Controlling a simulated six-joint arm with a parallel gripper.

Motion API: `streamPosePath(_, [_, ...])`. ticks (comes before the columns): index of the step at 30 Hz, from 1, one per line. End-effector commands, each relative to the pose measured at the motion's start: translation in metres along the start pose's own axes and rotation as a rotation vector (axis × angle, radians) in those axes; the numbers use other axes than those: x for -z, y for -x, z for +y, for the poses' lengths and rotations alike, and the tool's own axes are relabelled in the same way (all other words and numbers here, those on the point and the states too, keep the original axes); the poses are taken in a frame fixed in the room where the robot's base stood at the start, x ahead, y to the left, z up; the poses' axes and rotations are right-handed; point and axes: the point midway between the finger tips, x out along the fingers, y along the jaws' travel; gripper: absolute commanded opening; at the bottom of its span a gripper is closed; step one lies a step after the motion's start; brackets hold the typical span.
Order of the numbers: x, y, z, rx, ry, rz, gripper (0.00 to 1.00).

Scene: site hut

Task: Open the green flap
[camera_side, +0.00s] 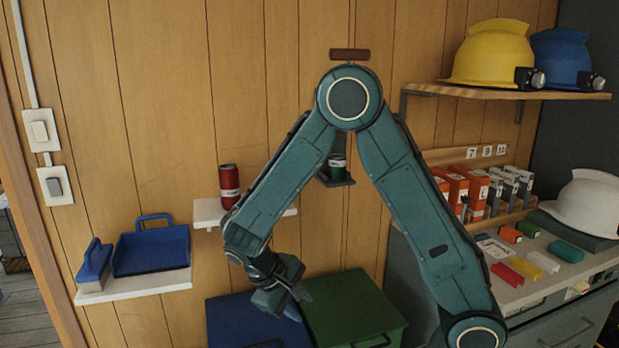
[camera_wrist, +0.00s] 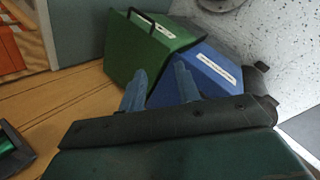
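The green flap (camera_side: 352,305) is the lid of a green bin low against the wooden wall, with a dark handle on its front edge. It looks closed. In the wrist view the green bin (camera_wrist: 135,52) shows its dark handle (camera_wrist: 140,18) and a white label (camera_wrist: 165,31). A blue bin (camera_side: 232,322) with a similar lid stands right beside it on the left. In the wrist view the blue bin (camera_wrist: 207,72) also bears a white label. My gripper (camera_side: 299,300) hangs above the two bins near where they meet. Its pale blue fingers (camera_wrist: 161,70) are apart with nothing between them.
A red can (camera_side: 229,186) stands on a small white shelf (camera_side: 208,211) above the bins. A green can (camera_side: 337,167) sits on a dark bracket. A blue dustpan (camera_side: 152,247) and brush (camera_side: 94,262) lie at left. A cluttered bench (camera_side: 540,285) stands at right.

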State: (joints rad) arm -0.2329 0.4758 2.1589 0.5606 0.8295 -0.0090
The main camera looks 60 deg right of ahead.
Motion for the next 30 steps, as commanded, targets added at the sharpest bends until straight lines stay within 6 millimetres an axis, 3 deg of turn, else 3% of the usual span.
streamPosePath(15, [0.015, -0.086, -0.032, -0.271, 0.052, -0.167, 0.33])
streamPosePath(30, [0.004, -0.173, -0.050, -0.562, 0.120, -0.282, 0.33])
